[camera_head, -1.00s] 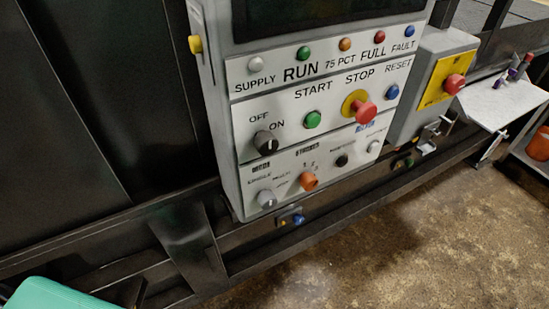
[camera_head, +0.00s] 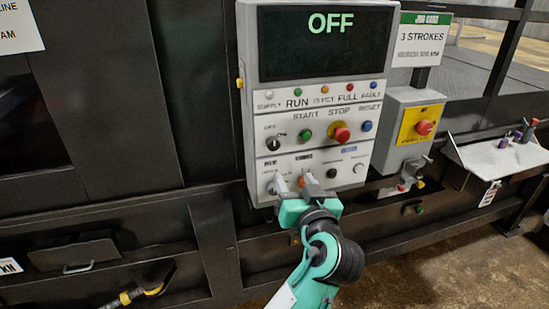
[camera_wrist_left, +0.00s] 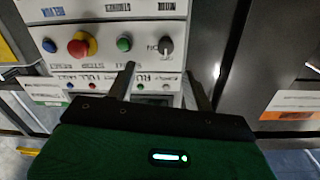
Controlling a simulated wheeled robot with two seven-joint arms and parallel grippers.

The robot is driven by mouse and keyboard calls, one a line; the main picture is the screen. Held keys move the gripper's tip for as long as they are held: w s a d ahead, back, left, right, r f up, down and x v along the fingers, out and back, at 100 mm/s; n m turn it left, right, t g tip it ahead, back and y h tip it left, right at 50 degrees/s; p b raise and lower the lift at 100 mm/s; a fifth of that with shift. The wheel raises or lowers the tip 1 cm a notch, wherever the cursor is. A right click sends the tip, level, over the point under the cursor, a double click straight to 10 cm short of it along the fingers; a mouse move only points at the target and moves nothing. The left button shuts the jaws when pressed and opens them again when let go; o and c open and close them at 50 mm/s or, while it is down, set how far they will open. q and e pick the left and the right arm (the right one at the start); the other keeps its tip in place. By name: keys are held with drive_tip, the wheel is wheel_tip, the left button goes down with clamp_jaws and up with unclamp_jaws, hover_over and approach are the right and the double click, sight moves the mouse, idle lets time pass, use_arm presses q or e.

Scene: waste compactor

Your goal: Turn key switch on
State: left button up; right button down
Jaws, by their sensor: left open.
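The key switch (camera_head: 273,143) is a dark round knob under OFF and ON lettering at the left of the control panel (camera_head: 383,135) in the head view. My right gripper is in neither view.
A green START button (camera_head: 305,134) and a red STOP button (camera_head: 341,132) on yellow are right of the switch. The screen (camera_head: 325,43) reads OFF. A grey box with a red button (camera_head: 424,127) stands at the right. A white shelf (camera_head: 495,155) is further right.

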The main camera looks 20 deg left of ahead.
use_arm(q)
drive_tip(key=s+r, duration=0.1)
drive_tip(key=r, duration=0.1)
drive_tip(key=p, duration=0.3)
approach(274, 146)
drive_tip(key=shift+n+y, duration=0.3)
drive_tip(key=shift+n, duration=0.1)
drive_tip(key=p+x, duration=0.4)
drive_tip(key=x, duration=0.4)
drive_tip(key=shift+w+d+r, duration=0.1)
drive_tip(key=shift+w, duration=0.1)
drive_tip(key=shift+w+a, duration=0.4)
drive_tip(key=shift+w, duration=0.2)
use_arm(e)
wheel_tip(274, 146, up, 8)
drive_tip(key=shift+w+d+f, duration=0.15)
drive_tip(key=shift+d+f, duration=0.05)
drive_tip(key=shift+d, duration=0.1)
use_arm(q)
drive_tip(key=c, duration=1)
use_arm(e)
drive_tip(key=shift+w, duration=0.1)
